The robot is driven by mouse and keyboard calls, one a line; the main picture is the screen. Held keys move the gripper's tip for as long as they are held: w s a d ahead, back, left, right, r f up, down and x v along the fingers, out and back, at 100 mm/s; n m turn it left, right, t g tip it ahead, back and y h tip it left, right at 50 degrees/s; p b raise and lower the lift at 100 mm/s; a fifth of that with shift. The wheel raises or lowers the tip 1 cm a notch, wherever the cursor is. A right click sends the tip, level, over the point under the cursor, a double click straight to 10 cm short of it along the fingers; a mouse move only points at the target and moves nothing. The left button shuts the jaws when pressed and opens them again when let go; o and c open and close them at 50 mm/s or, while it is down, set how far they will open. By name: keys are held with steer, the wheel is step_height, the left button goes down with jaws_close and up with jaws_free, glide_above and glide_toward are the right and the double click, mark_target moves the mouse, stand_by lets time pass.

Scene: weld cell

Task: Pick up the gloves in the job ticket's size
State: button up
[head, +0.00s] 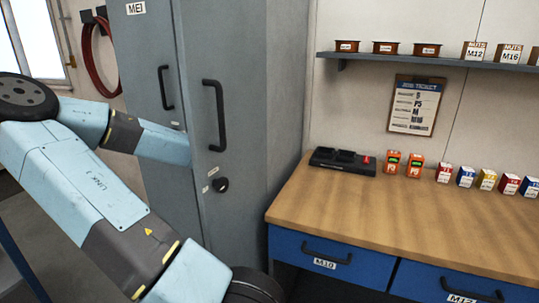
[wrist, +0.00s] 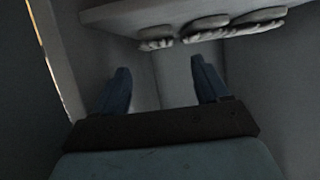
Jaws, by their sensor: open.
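In the wrist view my gripper (wrist: 160,82) is open, with nothing between its two blue fingers. Above it in the picture, several pale grey shapes that look like gloves (wrist: 207,24) lie side by side at the edge of a grey shelf (wrist: 110,14). They are apart from the fingers, and no size mark on them can be read. In the head view the job ticket (head: 415,105) hangs on the wall on a brown clipboard. Its print is small; one line seems to read M. My forearm passes behind a grey cabinet door (head: 235,60), which hides my gripper there.
The wrist view shows a dark, narrow space with grey walls close on both sides. In the head view a wooden workbench (head: 400,215) stands right of the cabinet, with a black charger (head: 343,161) and several small boxes.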

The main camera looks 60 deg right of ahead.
steer(key=shift+s+x, duration=0.2)
steer(key=shift+x, duration=4.85)
steer(key=shift+f, duration=0.1)
steer(key=c, duration=0.9)
